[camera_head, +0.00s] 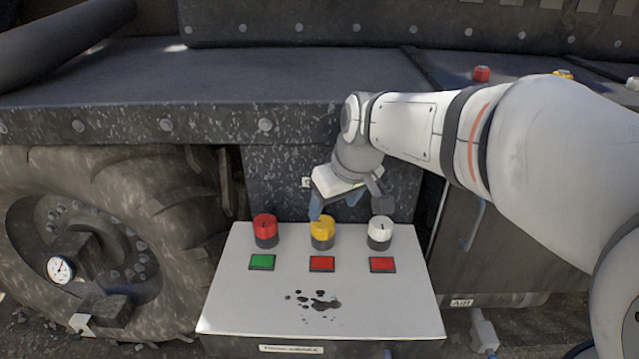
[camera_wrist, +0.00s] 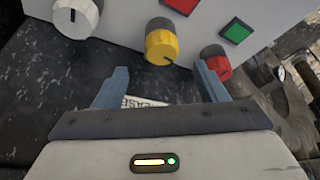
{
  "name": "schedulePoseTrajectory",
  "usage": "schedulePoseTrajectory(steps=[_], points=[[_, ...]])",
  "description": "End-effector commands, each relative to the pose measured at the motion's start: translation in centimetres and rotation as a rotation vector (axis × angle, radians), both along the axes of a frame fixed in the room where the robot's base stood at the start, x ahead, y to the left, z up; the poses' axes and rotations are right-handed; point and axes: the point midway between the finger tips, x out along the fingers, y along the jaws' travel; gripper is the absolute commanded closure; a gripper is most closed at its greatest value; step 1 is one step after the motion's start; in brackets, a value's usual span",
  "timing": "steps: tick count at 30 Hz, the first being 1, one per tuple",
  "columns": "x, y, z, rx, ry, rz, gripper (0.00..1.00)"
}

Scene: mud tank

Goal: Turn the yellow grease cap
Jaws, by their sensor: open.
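The yellow grease cap (camera_head: 322,228) stands upright in the middle of the white panel box, between a red cap (camera_head: 265,230) and a white cap (camera_head: 380,231). In the wrist view the yellow cap (camera_wrist: 162,42) has a small dark mark on its rim and lies ahead of the fingers, apart from them. My gripper (camera_head: 330,208) is just behind and above the yellow cap. Its blue fingers (camera_wrist: 160,88) are spread wide with nothing between them. The white cap (camera_wrist: 76,16) and the red cap (camera_wrist: 215,62) lie to either side in the wrist view.
A green square (camera_head: 262,262) and two red squares (camera_head: 322,264) lie in front of the caps on the white panel box (camera_head: 250,310). Dark mud spots mark its front. A big tyre (camera_head: 170,215) stands at left. More caps (camera_head: 481,74) sit on the dark ledge at upper right.

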Motion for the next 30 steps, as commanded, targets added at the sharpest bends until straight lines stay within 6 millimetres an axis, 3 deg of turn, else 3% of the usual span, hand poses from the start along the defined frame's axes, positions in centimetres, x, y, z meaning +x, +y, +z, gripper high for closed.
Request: schedulePoseTrajectory(steps=[15,26,30], points=[[2.5,1.8,-6.4,0.002,-0.002,0.012,0.34],[2.7,2.0,-6.9,0.002,-0.006,0.013,0.34],[2.7,2.0,-6.9,0.002,-0.005,0.013,0.45]])
